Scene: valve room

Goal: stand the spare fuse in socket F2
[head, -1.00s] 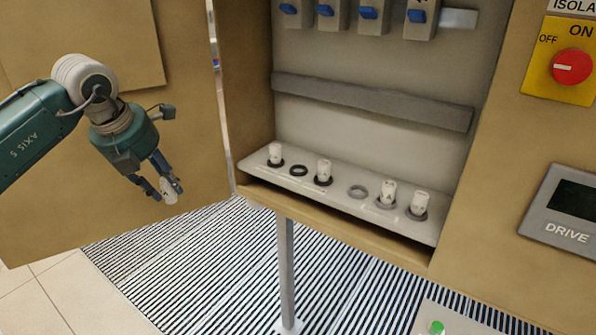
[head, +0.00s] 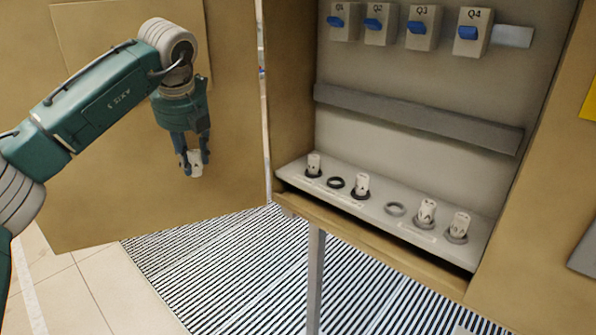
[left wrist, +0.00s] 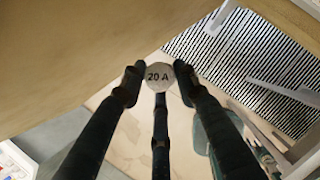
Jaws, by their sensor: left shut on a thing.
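My left gripper (head: 191,158) is shut on a white cylindrical fuse (head: 196,164), held roughly upright in the air left of the cabinet opening. In the left wrist view the fuse's end (left wrist: 159,75) reads "20 A", between the fingertips. Inside the cabinet, a pale shelf carries a row of sockets. An empty dark ring socket (head: 336,183) is second from the left, and an empty grey ring socket (head: 395,209) is fourth. White fuses stand in the others: far left (head: 314,163), third (head: 361,184), fifth (head: 427,211) and far right (head: 459,224). Socket labels are too small to read.
The open cabinet door (head: 240,170) stands behind my left gripper. A grey horizontal rail (head: 415,117) and blue-levered switches Q1 to Q4 (head: 423,25) are above the shelf. A post (head: 315,280) stands below its front edge over a striped grating (head: 220,265).

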